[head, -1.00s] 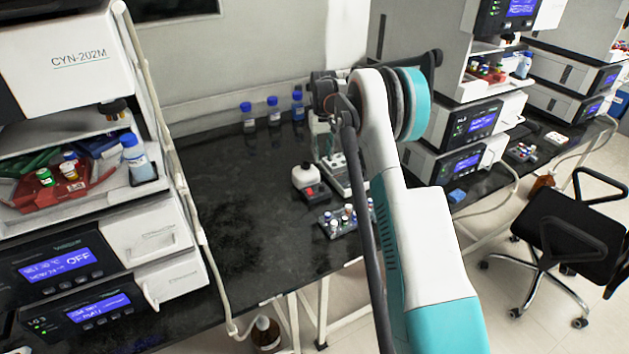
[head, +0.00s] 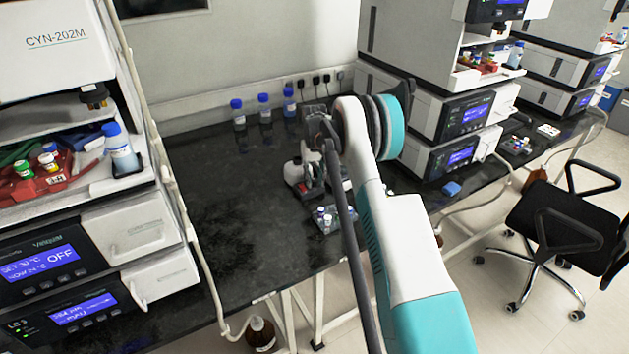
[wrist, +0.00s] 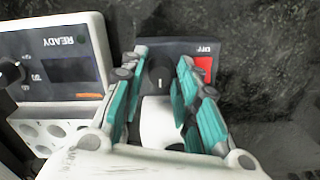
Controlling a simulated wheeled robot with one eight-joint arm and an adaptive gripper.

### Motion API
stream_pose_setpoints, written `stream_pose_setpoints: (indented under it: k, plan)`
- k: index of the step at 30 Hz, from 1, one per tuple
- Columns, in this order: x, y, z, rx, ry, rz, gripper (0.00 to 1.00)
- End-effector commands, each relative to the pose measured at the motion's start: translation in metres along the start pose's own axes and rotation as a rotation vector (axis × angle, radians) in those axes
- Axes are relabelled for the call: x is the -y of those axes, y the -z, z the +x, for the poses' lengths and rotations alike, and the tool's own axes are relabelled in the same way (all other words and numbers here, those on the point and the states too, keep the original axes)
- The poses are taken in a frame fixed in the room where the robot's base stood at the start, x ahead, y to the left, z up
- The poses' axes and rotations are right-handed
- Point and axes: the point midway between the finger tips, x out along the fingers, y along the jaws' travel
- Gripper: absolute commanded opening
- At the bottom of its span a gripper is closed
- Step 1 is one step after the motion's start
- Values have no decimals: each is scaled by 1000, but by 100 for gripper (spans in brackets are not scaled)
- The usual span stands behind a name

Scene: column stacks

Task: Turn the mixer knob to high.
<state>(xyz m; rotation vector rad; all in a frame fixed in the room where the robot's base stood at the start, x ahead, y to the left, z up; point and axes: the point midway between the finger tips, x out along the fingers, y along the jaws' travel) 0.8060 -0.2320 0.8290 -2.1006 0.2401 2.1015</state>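The mixer is a small white device with a dark front panel (wrist: 208,47), seen from above in the wrist view. A red switch marked OFF (wrist: 203,66) is on the panel, and the dark round knob (wrist: 160,72) with a pale line is beside it. My gripper (wrist: 158,84) is open, its teal fingers on either side of the knob; I cannot tell whether they touch it. In the head view the mixer (head: 294,173) stands on the black bench, partly hidden by my arm and gripper.
A white device with a READY screen (wrist: 66,70) sits close left of my fingers in the wrist view. In the head view, a vial rack (head: 325,222) stands at the bench front and blue-capped bottles (head: 264,108) along the wall.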

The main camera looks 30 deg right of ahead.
Motion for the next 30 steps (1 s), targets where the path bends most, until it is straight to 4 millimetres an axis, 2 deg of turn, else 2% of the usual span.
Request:
stream_pose_setpoints:
  k: [9, 10, 13, 14, 23, 30]
  plan:
    - [0, 0, 3, 0, 0, 0, 29]
    - [0, 0, 3, 0, 0, 0, 27]
    - [0, 0, 3, 0, 0, 0, 4]
    - [0, 0, 3, 0, 0, 0, 0]
    - [0, 0, 3, -1, 0, 16, 0]
    - [0, 0, 3, -1, 0, 118, 0]
